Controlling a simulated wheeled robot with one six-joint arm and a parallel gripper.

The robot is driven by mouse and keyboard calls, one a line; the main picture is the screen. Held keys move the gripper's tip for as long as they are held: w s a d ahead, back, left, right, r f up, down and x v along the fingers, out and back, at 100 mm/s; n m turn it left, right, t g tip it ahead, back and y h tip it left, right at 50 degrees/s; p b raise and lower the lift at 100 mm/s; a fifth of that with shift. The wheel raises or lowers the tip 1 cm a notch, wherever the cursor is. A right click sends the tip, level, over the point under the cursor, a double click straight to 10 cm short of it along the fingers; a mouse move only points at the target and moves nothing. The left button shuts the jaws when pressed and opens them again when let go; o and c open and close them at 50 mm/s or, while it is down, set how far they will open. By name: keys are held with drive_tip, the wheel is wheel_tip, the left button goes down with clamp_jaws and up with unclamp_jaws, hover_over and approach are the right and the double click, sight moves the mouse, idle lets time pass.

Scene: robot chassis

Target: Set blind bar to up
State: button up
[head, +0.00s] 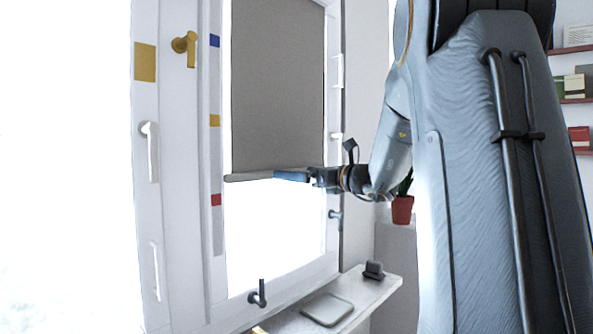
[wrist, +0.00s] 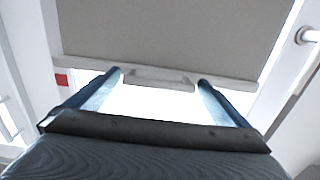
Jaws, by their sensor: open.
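The grey roller blind (head: 278,90) hangs in the white window frame, covering its upper part. Its pale bottom bar (head: 248,177) lies between the heights of the yellow and red marks on the frame. In the wrist view the bar (wrist: 228,82) runs across the picture, with a pale tab (wrist: 160,80) at its middle. My gripper (head: 280,175) is at the bar's right part in the head view. In the wrist view my gripper (wrist: 160,77) is open, with one blue finger on each side of the tab. Whether the fingers touch the bar I cannot tell.
A strip beside the blind carries a blue mark (head: 214,41), a yellow mark (head: 214,120) and a red mark (head: 216,199). Several handles, including a brass one (head: 186,46), stick out from the frame. The sill (head: 290,323) holds a flat grey object (head: 327,309).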

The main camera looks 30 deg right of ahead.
drive_tip(key=shift+x, duration=0.9)
